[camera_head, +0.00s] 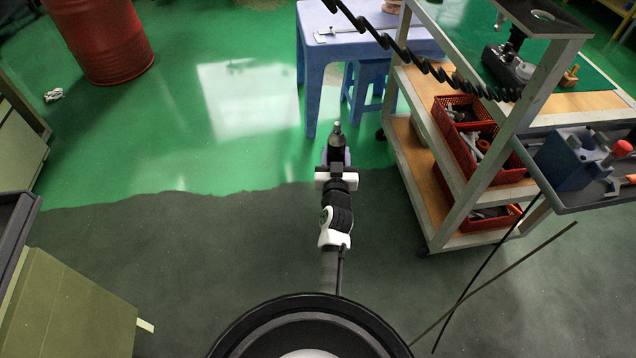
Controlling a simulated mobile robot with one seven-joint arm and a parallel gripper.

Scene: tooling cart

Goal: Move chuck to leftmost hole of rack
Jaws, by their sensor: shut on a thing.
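My gripper (337,165) is at the middle of the view, out over the floor to the left of the cart. It is shut on the chuck (337,141), a dark, roughly cylindrical piece with a silver tip pointing up the picture. A purplish patch shows beside the fingers. A flat grey plate with a dark hole (543,15) is at the top right, on top of the cart's frame; it may be the rack, but I cannot tell. My gripper is well apart from it.
The tooling cart (410,165) stands at the right with red bins (490,165). A blue table (315,45) and blue stool (368,72) stand behind. A red barrel (103,38) is at upper left. Open floor surrounds my arm.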

